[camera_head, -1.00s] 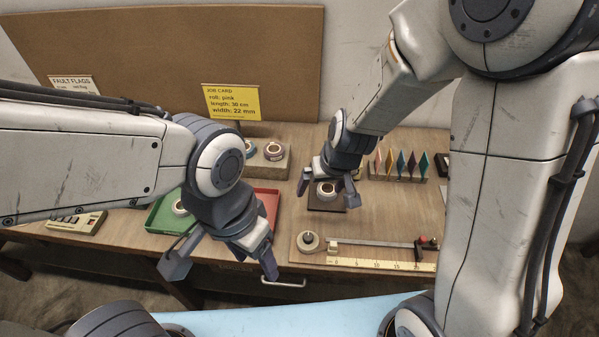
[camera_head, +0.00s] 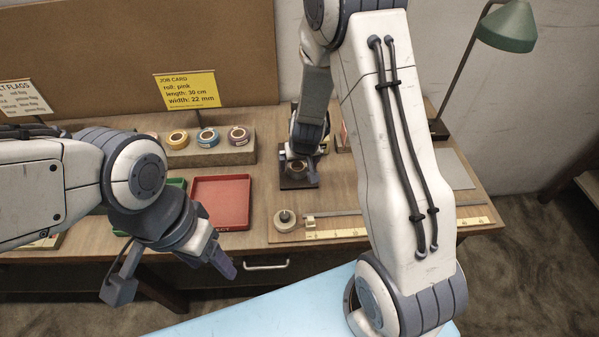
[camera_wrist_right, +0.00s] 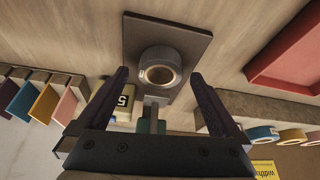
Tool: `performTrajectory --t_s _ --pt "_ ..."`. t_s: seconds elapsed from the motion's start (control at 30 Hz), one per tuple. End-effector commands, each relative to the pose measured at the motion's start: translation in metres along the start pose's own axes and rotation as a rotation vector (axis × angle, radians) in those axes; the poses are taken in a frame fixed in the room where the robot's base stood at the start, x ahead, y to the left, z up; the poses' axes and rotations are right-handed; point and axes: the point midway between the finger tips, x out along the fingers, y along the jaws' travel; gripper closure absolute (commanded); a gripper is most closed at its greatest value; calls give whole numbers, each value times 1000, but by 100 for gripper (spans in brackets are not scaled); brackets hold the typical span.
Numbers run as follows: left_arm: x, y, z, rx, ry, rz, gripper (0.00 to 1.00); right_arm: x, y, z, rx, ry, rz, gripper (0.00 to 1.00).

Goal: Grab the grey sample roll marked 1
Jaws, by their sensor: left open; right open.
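A grey roll (camera_wrist_right: 160,72) with a brown core lies flat on a dark square plate (camera_wrist_right: 184,42) in the right wrist view. I can read no number on it. In the head view the roll (camera_head: 298,167) and plate (camera_head: 299,184) are partly covered by my right gripper (camera_head: 301,172). My right gripper, also in the wrist view (camera_wrist_right: 160,77), is open, with its fingers on either side of the roll and apart from it in the picture. My left gripper (camera_head: 172,279) is open and empty in front of the bench.
Yellow (camera_head: 178,139), blue (camera_head: 208,137) and purplish (camera_head: 238,135) rolls sit on a block at the back. A red tray (camera_head: 221,203) and a ruler strip (camera_head: 336,234) flank the plate.

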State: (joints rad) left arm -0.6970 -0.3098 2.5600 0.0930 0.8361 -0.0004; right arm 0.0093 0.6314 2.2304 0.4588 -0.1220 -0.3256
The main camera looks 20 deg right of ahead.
Motion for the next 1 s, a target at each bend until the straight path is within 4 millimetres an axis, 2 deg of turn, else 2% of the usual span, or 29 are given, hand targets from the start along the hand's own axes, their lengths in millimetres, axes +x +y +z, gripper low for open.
performTrajectory --t_s 0.03,0.1,0.37,0.4,0.47,0.5,0.6,0.63,0.67,1.0 --pt "5 0 0 0 0 0 36 10 0 1 0 -1 1 0" --pt "7 0 0 0 0 0 36 16 0 1 0 0 0 0" --pt "6 0 0 0 0 0 36 18 -1 -1 -1 1 -1 0" --pt "6 0 0 0 0 0 36 18 -1 0 -1 1 -1 4" --pt "6 0 0 0 0 0 36 18 -1 0 -2 1 -1 27" --pt "6 0 0 0 0 0 36 18 -1 0 -2 0 -1 42" --pt "6 0 0 0 0 0 36 18 -2 0 -2 0 -1 80" --pt "6 0 0 0 0 0 36 18 -2 0 -2 0 -1 80" --pt "6 0 0 0 0 0 36 18 -2 0 -2 0 -1 88" --pt "1 0 0 0 0 0 36 10 -2 -4 -2 1 -1 88"
